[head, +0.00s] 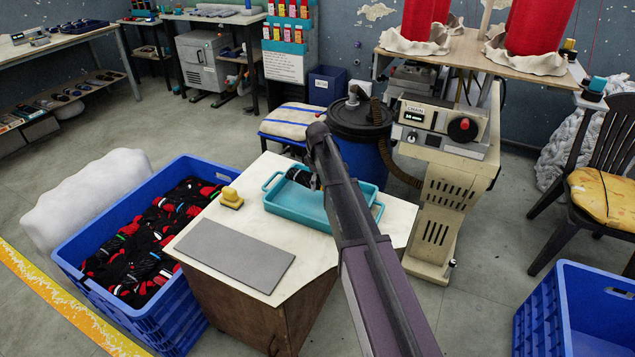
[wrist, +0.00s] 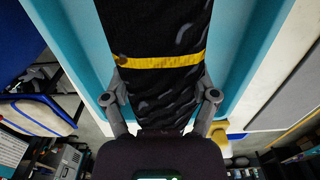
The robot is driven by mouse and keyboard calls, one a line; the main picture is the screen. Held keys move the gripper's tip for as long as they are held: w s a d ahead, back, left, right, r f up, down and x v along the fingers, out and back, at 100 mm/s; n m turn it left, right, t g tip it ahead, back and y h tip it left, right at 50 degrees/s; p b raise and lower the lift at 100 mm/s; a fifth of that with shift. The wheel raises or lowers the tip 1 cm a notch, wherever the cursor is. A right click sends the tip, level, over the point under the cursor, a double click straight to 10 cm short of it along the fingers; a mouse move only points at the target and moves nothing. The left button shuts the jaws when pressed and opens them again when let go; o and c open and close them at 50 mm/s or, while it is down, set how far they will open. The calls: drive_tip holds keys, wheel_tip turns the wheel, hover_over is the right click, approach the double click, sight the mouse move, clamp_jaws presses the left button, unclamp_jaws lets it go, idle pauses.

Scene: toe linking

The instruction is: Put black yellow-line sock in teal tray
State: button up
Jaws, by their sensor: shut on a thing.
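The black sock with a yellow line (wrist: 165,30) fills the middle of the wrist view, with the yellow band running across it. My gripper (wrist: 162,100) is shut on the sock, one finger at each side of it. The teal tray (wrist: 240,50) shows on both sides behind the sock. In the head view the teal tray (head: 290,207) sits on the white-topped table, and my arm reaches down over it. A small dark shape shows in the tray beside my arm; my arm hides most of that spot. Whether the sock touches the tray floor I cannot tell.
A yellow object (head: 231,197) and a grey flat plate (head: 235,254) lie on the tabletop (head: 190,241), left of the tray. A blue crate (head: 187,310) of dark socks stands left. A beige machine (head: 450,180) stands right; another blue crate (head: 570,310) is at lower right.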

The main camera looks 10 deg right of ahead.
sight(318, 201)
drive_tip(key=shift+f+b, duration=2.4)
drive_tip(key=shift+f, duration=0.4)
drive_tip(key=o, duration=1.1)
drive_tip(key=shift+o, duration=0.2)
drive_tip(key=shift+r, duration=0.1)
wheel_tip(318, 201, up, 7)
drive_tip(key=p, duration=0.7)
